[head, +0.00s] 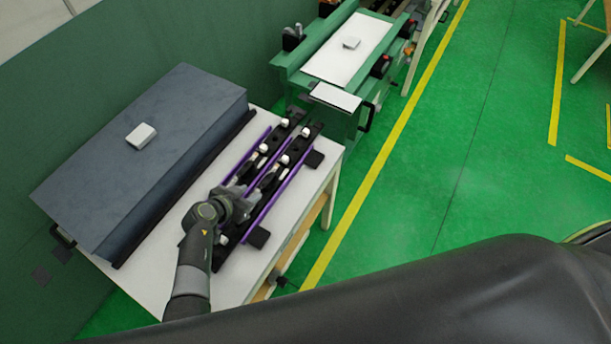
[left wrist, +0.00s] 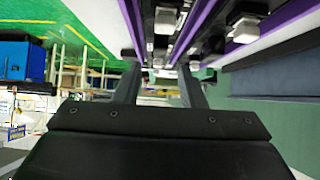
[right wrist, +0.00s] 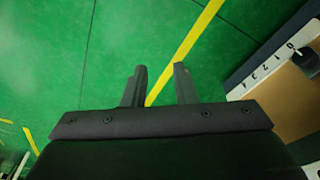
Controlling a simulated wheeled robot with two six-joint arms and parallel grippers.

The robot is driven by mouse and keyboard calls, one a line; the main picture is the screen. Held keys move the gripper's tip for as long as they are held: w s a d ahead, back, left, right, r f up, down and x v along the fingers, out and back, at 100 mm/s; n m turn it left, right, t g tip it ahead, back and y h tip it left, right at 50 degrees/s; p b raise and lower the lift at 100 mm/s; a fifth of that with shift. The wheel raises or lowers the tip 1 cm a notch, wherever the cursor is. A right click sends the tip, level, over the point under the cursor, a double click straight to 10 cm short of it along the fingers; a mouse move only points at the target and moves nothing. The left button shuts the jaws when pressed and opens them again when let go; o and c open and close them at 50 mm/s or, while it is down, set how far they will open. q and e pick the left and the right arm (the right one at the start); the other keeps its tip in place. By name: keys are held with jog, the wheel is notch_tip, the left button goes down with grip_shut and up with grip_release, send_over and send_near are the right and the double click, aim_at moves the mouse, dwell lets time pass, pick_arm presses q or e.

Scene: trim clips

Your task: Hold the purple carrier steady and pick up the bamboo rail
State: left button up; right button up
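The purple carrier (head: 269,207) lies on the white table in the head view, a long frame of purple strips with black blocks and white clips. Its purple strips also cross the top of the left wrist view (left wrist: 202,22). My left gripper (head: 244,194) is over the near part of the carrier. Its fingers (left wrist: 160,84) are apart with nothing visible held between them; I cannot tell whether they touch the carrier. My right gripper (right wrist: 158,80) is open and empty above the green floor, away from the table. I cannot make out a bamboo rail in any view.
A long blue-grey box (head: 150,150) with a small white block (head: 141,136) on it stands left of the carrier. A green machine (head: 345,50) stands beyond the white table (head: 160,262). The green floor on the right is open, with yellow lines.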

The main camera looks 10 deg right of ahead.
jog(key=w+a+r+m+y, duration=0.1)
jog(key=w+a+r, duration=0.25)
jog(key=w, duration=0.35)
jog(key=w+a+r+m, duration=0.2)
jog(key=w+r, duration=0.2)
jog(key=w, duration=0.3)
notch_tip(320, 180, up, 24)
jog(key=m+t+y, duration=0.2)
jog(key=m+y, duration=0.1)
jog(key=y, duration=0.1)
send_over(281, 190)
jog(key=s+d, duration=0.7)
jog(key=shift+t, duration=0.3)
jog(key=shift+x, duration=8.55)
jog(key=shift+d+f, duration=0.1)
grip_shut()
